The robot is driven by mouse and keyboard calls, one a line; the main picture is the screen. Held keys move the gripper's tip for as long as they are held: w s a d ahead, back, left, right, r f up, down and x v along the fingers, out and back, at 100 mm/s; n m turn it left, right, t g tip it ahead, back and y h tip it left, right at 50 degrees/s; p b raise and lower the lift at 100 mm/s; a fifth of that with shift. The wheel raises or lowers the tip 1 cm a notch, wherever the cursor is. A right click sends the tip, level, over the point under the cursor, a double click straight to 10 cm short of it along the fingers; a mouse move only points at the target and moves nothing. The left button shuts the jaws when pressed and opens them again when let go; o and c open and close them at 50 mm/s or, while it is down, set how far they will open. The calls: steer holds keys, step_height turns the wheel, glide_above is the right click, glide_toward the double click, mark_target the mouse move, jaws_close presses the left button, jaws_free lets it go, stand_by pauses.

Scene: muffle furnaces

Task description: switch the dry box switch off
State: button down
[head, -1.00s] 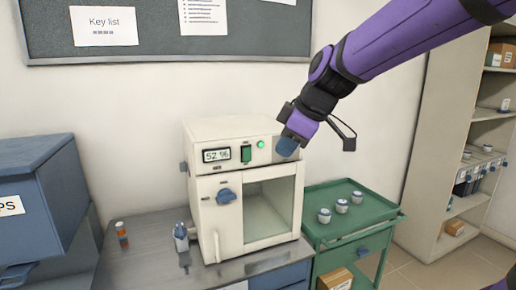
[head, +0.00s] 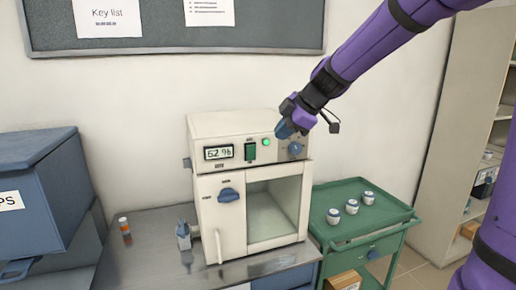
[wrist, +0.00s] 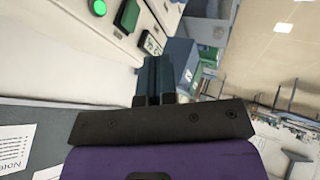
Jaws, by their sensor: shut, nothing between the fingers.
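The white dry box (head: 208,190) stands on the bench in the head view. Its green rocker switch (head: 250,151) sits on the top front panel, between the display (head: 218,153) and a lit green lamp (head: 266,142). In the wrist view the green switch (wrist: 127,15) and the lamp (wrist: 98,7) show at the top left. My gripper (head: 285,130) is shut and empty, in front of the panel's right part, just above the blue knob (head: 295,148). In the wrist view my shut fingers (wrist: 157,75) appear apart from the switch.
A green cart (head: 345,232) with several small jars stands to the right. A small bottle (head: 124,227) and a grey-blue item (head: 183,236) stand on the bench at left. The wall board (head: 160,40) is behind.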

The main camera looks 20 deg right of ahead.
mark_target(250, 149)
steer(key=shift+w+a+f, duration=0.7)
steer(key=shift+w+f, duration=0.5)
steer(key=shift+w, duration=0.25)
steer(key=shift+w+a+f, duration=0.65)
steer(key=shift+w+f, duration=0.55)
steer(key=shift+w, duration=0.3)
steer(key=shift+w+a+f, duration=0.7)
steer(key=shift+w+f, duration=0.5)
steer(key=shift+w, duration=0.25)
steer(key=shift+w+r+g, duration=0.1)
steer(key=shift+w+g, duration=0.25)
steer(key=shift+g, duration=0.05)
steer(key=shift+r, duration=0.2)
steer(key=shift+r, duration=0.65)
